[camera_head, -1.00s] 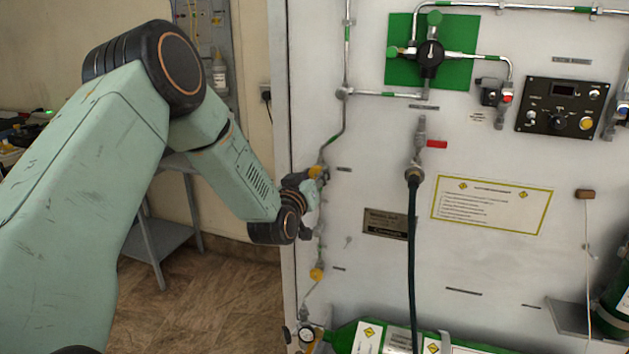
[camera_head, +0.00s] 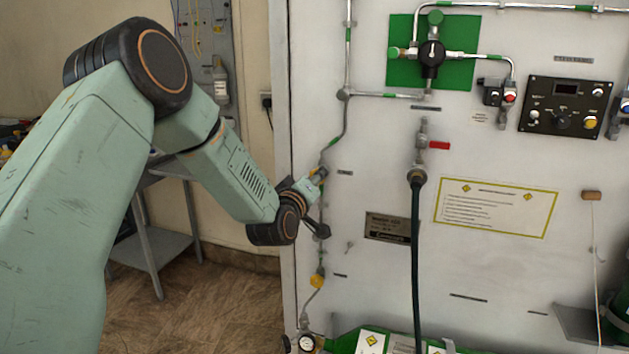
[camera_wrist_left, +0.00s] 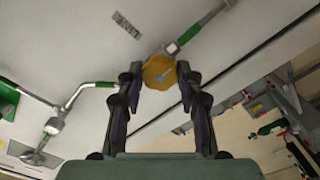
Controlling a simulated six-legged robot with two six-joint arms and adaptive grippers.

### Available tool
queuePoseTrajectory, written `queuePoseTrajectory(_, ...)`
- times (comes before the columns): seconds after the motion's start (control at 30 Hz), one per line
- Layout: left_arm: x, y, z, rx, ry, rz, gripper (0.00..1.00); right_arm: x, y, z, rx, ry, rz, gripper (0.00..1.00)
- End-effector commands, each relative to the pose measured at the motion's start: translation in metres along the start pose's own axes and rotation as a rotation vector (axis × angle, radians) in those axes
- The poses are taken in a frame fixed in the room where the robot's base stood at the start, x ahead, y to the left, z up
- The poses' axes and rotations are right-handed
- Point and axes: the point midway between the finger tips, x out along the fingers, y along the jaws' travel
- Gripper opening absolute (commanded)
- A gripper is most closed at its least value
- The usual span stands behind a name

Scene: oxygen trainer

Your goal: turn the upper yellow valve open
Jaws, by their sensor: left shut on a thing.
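The upper yellow valve (camera_wrist_left: 160,72) is a round yellow knob on a thin pipe at the panel's left side. In the left wrist view it sits between the two fingertips of my left gripper (camera_wrist_left: 157,76), which is shut on it. In the head view my left gripper (camera_head: 318,202) is at the pipe near the panel's left edge, and it mostly hides the upper valve. The lower yellow valve (camera_head: 317,281) is on the same pipe below, clear of the gripper. My right gripper is not in view.
The white panel (camera_head: 370,300) carries a black hose (camera_head: 415,260), a red-handled valve (camera_head: 438,146), a regulator (camera_head: 431,52) on a green plate and a black control box (camera_head: 563,105). Green cylinders (camera_head: 345,343) lie along the bottom. A grey table (camera_head: 160,245) stands left of the panel.

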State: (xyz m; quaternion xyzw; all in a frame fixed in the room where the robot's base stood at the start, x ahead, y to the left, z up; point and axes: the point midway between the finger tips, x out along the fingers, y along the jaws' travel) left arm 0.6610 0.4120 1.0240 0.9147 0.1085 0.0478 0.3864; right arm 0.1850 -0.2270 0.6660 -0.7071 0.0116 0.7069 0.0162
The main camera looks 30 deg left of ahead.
Motion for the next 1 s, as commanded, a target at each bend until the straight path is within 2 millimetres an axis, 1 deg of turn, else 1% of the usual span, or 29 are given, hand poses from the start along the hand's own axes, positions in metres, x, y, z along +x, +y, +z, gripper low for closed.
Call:
queuePoseTrajectory(0.03, -0.0025, -0.0037, 0.0067, -0.002, -0.018, -0.009, 0.05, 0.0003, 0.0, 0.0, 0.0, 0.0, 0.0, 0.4)
queuePoseTrajectory(0.33, -0.0026, -0.0036, 0.0069, -0.002, -0.018, -0.009, 0.05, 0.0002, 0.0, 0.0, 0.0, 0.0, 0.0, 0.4)
queuePoseTrajectory(0.37, -0.0026, -0.0036, 0.0069, -0.002, -0.019, -0.009, 0.37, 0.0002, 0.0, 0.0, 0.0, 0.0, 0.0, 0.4)
queuePoseTrajectory(0.6, -0.0015, -0.0022, 0.0042, -0.002, -0.011, -0.006, 0.57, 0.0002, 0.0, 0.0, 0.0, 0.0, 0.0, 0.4)
queuePoseTrajectory(0.63, -0.0014, -0.002, 0.0038, -0.002, -0.01, -0.005, 0.59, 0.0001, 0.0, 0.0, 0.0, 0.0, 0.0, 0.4)
queuePoseTrajectory(0.9, -0.001, -0.001, 0.002, -0.002, -0.006, -0.003, 0.59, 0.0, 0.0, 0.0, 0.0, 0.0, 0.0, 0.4)
queuePoseTrajectory(1.0, -0.0046, -0.0011, 0.0015, -0.002, -0.005, -0.003, 0.59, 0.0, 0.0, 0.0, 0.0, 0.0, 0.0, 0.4)
